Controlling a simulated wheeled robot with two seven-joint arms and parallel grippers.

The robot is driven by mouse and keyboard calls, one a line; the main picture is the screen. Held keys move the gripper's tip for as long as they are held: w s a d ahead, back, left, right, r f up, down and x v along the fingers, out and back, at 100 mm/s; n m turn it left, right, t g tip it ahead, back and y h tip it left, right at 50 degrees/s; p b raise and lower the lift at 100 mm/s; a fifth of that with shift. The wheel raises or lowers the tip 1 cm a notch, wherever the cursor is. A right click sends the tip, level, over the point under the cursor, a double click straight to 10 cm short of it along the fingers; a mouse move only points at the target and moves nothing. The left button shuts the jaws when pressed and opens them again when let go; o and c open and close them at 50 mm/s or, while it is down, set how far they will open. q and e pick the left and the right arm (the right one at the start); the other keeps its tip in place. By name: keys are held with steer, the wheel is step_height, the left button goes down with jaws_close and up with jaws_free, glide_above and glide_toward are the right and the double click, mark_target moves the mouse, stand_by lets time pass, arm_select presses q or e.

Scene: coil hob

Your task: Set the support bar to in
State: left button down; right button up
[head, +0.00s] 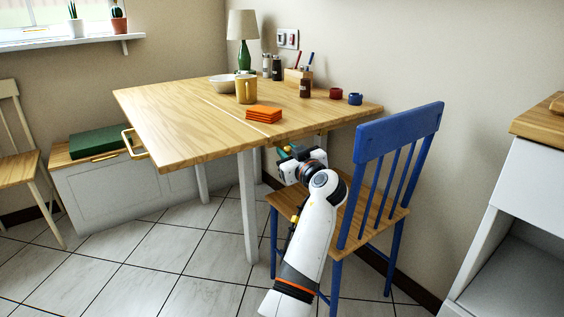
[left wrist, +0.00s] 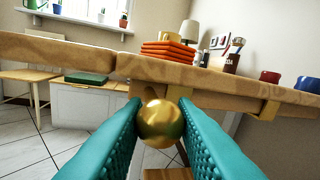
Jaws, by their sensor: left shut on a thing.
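A brass ball knob (left wrist: 160,123) sits between the teal fingers of my left gripper (left wrist: 160,125) in the left wrist view. The fingers are shut on it from both sides. In the head view my left gripper (head: 288,153) is just below the near right edge of the wooden table (head: 165,118), beside the blue chair. The right gripper is not in view.
The blue chair (head: 400,128) stands close to the right of my left arm. The tabletop holds orange napkins (head: 264,113), a yellow mug (head: 246,90), a bowl and a lamp. Tiled floor in front is clear.

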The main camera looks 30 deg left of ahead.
arm_select(q)
steer(key=shift+w, duration=0.2)
steer(key=shift+r, duration=0.2)
steer(key=shift+d, duration=0.1)
steer(key=c, duration=1.4)
jaws_free()
steer(key=shift+w, duration=0.15)
steer(key=shift+o, duration=0.8)
steer(key=shift+w+f, duration=0.1)
steer(key=shift+f, duration=0.15)
